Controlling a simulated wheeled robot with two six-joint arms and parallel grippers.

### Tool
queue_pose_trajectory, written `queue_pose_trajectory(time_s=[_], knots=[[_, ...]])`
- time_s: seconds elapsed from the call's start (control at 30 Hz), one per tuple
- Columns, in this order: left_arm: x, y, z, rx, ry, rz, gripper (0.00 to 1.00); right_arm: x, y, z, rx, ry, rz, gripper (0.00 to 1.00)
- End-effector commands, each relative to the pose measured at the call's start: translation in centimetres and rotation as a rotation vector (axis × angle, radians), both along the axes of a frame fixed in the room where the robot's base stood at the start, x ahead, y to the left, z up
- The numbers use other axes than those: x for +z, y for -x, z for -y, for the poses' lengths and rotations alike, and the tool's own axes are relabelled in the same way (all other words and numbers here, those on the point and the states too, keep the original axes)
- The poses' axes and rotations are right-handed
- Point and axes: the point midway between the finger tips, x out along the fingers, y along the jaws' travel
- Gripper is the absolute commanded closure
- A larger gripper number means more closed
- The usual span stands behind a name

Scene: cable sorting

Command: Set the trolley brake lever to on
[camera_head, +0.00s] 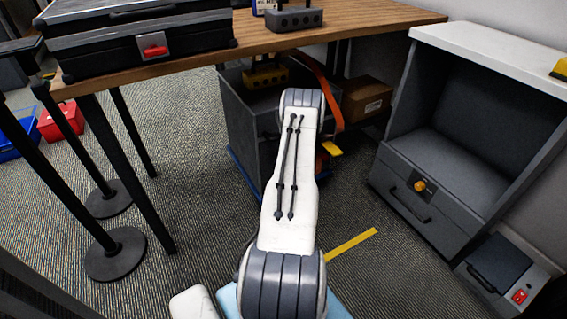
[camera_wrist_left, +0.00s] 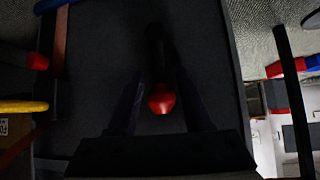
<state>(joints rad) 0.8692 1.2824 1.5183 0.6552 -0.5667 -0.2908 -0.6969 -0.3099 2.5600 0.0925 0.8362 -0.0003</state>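A red ball knob (camera_wrist_left: 161,98) on a dark stem shows in the left wrist view, in front of a dark panel. I take it for the brake lever; no on or off marking is readable. My left gripper (camera_wrist_left: 160,103) is open, its dark fingers either side of the knob in the picture, with gaps; the depth between them is unclear. In the head view my white and grey arm reaches forward to a dark grey bin (camera_head: 250,125) with a blue lower edge, perhaps the trolley. The arm hides the left gripper and knob there. My right gripper is not in view.
A wooden table (camera_head: 370,15) with a black case (camera_head: 140,40) stands above the bin. An orange strap (camera_head: 325,95) hangs beside the arm, near a cardboard box (camera_head: 367,100). A grey cabinet (camera_head: 440,150) stands right; black posts stand left. Carpet is open between.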

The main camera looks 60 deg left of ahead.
Motion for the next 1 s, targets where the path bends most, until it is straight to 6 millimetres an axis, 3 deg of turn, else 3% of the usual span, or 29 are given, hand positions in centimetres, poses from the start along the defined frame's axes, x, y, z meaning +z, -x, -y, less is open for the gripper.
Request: queue_pose_trajectory(time_s=[0.27, 0.7, 1.0], knots=[[0.0, 0.1, 0.4, -0.002, 0.008, -0.003, 0.50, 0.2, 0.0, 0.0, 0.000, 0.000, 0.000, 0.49], [5.4, 1.5, 5.8, -0.004, 0.005, -0.003, 0.50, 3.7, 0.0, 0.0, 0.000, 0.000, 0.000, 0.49], [6.7, 2.0, 7.7, -0.001, 0.005, -0.002, 0.50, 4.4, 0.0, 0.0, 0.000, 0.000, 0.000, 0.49]])
